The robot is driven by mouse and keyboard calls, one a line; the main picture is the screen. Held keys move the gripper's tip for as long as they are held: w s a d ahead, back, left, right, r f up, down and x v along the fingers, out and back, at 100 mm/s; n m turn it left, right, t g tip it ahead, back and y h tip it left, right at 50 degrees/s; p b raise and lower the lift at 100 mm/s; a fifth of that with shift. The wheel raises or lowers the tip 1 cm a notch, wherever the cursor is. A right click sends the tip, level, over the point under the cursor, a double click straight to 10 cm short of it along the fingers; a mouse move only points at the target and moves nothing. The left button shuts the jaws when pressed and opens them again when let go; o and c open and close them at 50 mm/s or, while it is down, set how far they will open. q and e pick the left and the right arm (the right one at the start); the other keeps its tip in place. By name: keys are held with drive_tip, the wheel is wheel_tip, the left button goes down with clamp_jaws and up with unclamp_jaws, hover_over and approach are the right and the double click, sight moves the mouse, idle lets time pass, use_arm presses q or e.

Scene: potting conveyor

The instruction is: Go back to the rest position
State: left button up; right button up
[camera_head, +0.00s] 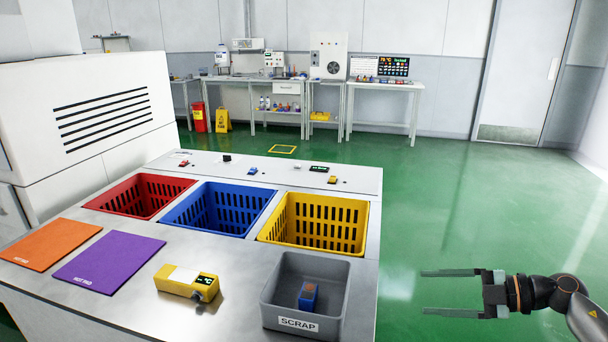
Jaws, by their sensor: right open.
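My right gripper (450,291) is at the lower right of the head view. Its two fingers point left and stand apart, with nothing between them. It is over the green floor, to the right of the table and clear of the grey scrap bin (333,325). My left gripper is not in view.
The metal table (235,262) bears red (182,181), blue (252,190) and yellow (361,213) baskets, orange (45,243) and purple (105,262) pads, and a yellow device (178,288). A blue object (308,295) lies in the scrap bin. The floor at right is clear.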

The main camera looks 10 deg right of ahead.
drive_tip(key=w+d+r+m+t+h, duration=0.65)
drive_tip(key=w+d+r+t, duration=0.25)
drive_tip(key=d+r+t, duration=0.15)
drive_tip(key=d+f+m+g+h, duration=0.3)
drive_tip(key=d+f+m+h, duration=0.3)
drive_tip(key=d+m+h, duration=0.55)
drive_tip(key=s+a+f+g+y, duration=0.15)
drive_tip(key=s+a+f, duration=0.25)
drive_tip(key=a+f, duration=0.4)
drive_tip(key=s+a+f+n+g+y, duration=0.15)
drive_tip(key=s+a+f, duration=0.3)
drive_tip(key=f, duration=0.45)
drive_tip(key=s+a+f+y, duration=0.2)
drive_tip(key=s+a+f, duration=0.1)
drive_tip(key=a+f, duration=0.5)
drive_tip(key=s+a+f+m+g+y, duration=0.15)
drive_tip(key=s+a+f, duration=0.25)
drive_tip(key=s+a, duration=0.45)
drive_tip(key=s+a+f+m+g+y, duration=0.15)
drive_tip(key=s+a+f, duration=0.25)
drive_tip(key=s+a, duration=0.4)
drive_tip(key=r+p, duration=0.1)
drive_tip(key=s+r+p, duration=0.1)
drive_tip(key=r+p, duration=0.1)
drive_tip(key=s+r+p, duration=0.1)
drive_tip(key=r+p, duration=0.1)
drive_tip(key=shift+a, duration=0.4)
